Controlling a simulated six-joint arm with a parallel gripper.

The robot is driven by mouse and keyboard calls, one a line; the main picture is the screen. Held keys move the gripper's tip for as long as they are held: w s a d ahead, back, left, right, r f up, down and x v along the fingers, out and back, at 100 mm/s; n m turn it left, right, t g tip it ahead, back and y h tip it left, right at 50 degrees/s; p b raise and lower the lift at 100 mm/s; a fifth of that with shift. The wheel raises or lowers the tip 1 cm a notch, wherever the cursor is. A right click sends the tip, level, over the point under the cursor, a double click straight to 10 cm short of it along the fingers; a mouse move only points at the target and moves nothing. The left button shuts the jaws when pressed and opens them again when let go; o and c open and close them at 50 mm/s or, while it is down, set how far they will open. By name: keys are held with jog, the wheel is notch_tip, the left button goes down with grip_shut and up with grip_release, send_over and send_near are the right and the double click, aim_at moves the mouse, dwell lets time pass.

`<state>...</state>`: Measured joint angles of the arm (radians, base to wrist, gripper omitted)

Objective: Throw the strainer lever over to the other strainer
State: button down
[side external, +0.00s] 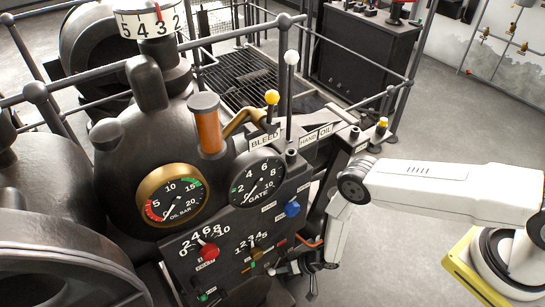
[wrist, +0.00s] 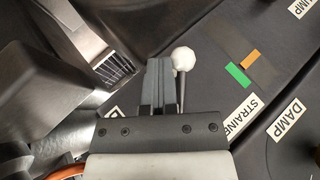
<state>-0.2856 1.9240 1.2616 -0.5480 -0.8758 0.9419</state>
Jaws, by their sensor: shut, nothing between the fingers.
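A lever with a white ball knob (wrist: 183,59) on a thin grey stem shows in the wrist view, near a partly covered label (wrist: 252,113) reading "STRAINE". My gripper (wrist: 159,68) is shut and empty, with its fingers just left of the knob and stem. I cannot tell whether they touch. A green mark (wrist: 238,76) and an orange mark (wrist: 250,60) lie on the dark panel right of the knob. In the side view my gripper (side external: 283,269) is low at the panel's lower right, beside a small white knob (side external: 271,271). The lever's foot is hidden.
The panel carries a red knob (side external: 208,251), a blue knob (side external: 292,209) and a gate gauge (side external: 257,180). An oil gauge (side external: 172,196) sits left. A tall white-knobbed lever (side external: 291,58) and railings stand behind. Open floor lies at the right.

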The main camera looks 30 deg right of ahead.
jog(key=a+r+m+y, duration=0.1)
jog(key=y, duration=0.1)
jog(key=t+y, duration=0.1)
jog(key=y, duration=0.1)
jog(key=a+r+m+y, duration=0.1)
jog(key=y, duration=0.1)
jog(key=shift+a+r+m+t+y, duration=0.3)
jog(key=shift+a+t, duration=0.05)
jog(key=shift+t, duration=0.05)
jog(key=shift+a+r, duration=0.15)
jog(key=shift+r, duration=0.4)
jog(key=shift+f, duration=0.15)
dwell(0.7)
jog(key=s+d+f, duration=0.4)
jog(key=s+d, duration=0.1)
jog(key=d, duration=0.4)
jog(key=shift+s+d, duration=0.3)
jog(key=shift+d, duration=0.05)
dwell(0.8)
jog(key=shift+f, duration=0.1)
